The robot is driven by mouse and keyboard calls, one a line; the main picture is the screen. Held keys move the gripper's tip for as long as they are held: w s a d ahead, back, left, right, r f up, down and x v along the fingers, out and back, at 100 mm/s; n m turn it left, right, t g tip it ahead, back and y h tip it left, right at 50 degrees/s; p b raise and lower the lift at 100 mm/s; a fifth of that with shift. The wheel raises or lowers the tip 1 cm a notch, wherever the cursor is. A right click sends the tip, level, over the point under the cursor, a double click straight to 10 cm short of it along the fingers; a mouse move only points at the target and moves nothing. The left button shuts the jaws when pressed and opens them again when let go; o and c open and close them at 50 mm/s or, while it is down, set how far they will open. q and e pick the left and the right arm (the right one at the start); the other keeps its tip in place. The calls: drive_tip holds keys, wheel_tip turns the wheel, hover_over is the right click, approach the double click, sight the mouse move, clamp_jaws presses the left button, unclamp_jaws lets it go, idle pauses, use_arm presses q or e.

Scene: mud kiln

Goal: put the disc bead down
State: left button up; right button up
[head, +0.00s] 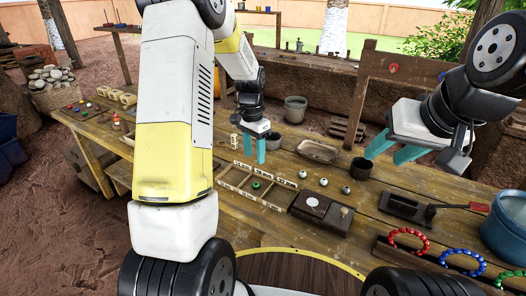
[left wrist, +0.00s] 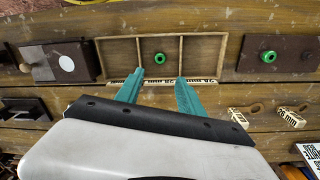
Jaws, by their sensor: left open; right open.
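A green disc bead (head: 256,185) lies in the middle compartment of a wooden three-part tray (head: 270,204). In the left wrist view the bead (left wrist: 159,58) lies flat, its dark hole facing up, with no finger touching it. The tray (left wrist: 112,40) has labels along one edge there. My left gripper (head: 254,150) is open and empty above the bench, just beyond the tray. Its teal fingers (left wrist: 158,92) are spread apart at the labelled edge. My right gripper (head: 395,152) is open and empty above the bench's right part.
Another green ring (left wrist: 268,56) sits on a dark block. A dark block with a white disc (head: 313,202) stands beside the tray. Several small beads (head: 323,181), a shallow dish (head: 318,151) and a dark cup (head: 361,168) are nearby. Bead bracelets (head: 408,241) lie front right.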

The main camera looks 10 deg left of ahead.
use_arm(q)
drive_tip(key=s+r+n+t, duration=0.2)
drive_tip(key=s+r, duration=0.3)
drive_tip(key=r, duration=0.6)
drive_tip(key=s+d+r+n+t+h, duration=0.1)
drive_tip(key=s+r, duration=0.4)
drive_tip(key=s, duration=0.5)
drive_tip(key=s+d+r+n+t, duration=0.1)
drive_tip(key=s+r+n+t, duration=0.2)
drive_tip(key=s, duration=0.7)
wheel_tip(320, 180, up, 3)
drive_tip(key=shift+d+f+t+h, duration=0.2)
drive_tip(key=shift+d+t+h, duration=0.1)
drive_tip(key=shift+h, duration=0.1)
